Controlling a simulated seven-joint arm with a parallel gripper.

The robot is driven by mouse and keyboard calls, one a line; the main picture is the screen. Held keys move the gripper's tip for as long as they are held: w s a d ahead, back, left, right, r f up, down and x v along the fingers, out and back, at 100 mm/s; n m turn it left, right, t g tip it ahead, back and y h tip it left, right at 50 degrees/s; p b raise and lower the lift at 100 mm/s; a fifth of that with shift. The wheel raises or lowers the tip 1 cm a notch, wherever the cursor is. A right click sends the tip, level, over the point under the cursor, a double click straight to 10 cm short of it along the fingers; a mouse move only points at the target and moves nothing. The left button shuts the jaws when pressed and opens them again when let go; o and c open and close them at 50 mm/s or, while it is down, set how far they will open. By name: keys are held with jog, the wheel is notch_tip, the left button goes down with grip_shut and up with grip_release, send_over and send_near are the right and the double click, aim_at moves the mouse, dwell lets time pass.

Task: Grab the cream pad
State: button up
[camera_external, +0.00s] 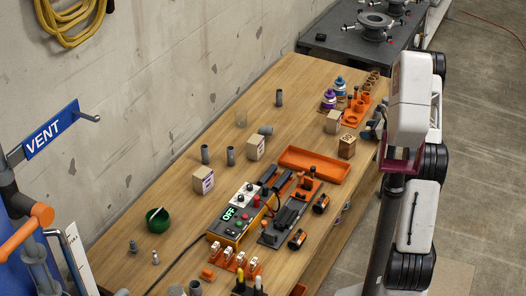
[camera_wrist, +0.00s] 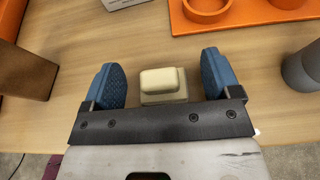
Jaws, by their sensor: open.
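The cream pad (camera_wrist: 160,79) is a small rounded block on a beige square base (camera_wrist: 163,98) in the wrist view. My gripper (camera_wrist: 161,72) is open, with one blue finger to the left of the pad and one to the right. There is a gap on each side and neither finger touches it. How far the fingertips are above the table is hard to judge. In the external view my gripper (camera_external: 373,129) is over the table's right edge, small and partly hidden by my arm. I cannot make out the pad there.
In the wrist view, a brown block (camera_wrist: 24,72) stands left, a grey cylinder (camera_wrist: 301,70) right, and an orange ring holder (camera_wrist: 245,14) beyond. In the external view, an orange tray (camera_external: 314,165) and a control box (camera_external: 238,219) lie nearer on the wooden table (camera_external: 300,86).

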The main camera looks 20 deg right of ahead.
aim_at(368, 128)
dwell(0.3)
jog(key=c, duration=1)
jog(key=shift+r, duration=0.1)
jog(key=shift+r, duration=0.7)
notch_tip(368, 128, up, 2)
jog(key=shift+r, duration=0.1)
jog(key=s+a, duration=0.2)
jog(key=s, duration=0.5)
jog(key=s+a+r, duration=0.1)
jog(key=s+a, duration=0.1)
jog(key=s, duration=0.6)
jog(key=shift+s+a, duration=0.2)
jog(key=shift+a, duration=0.1)
jog(key=shift+r, duration=0.1)
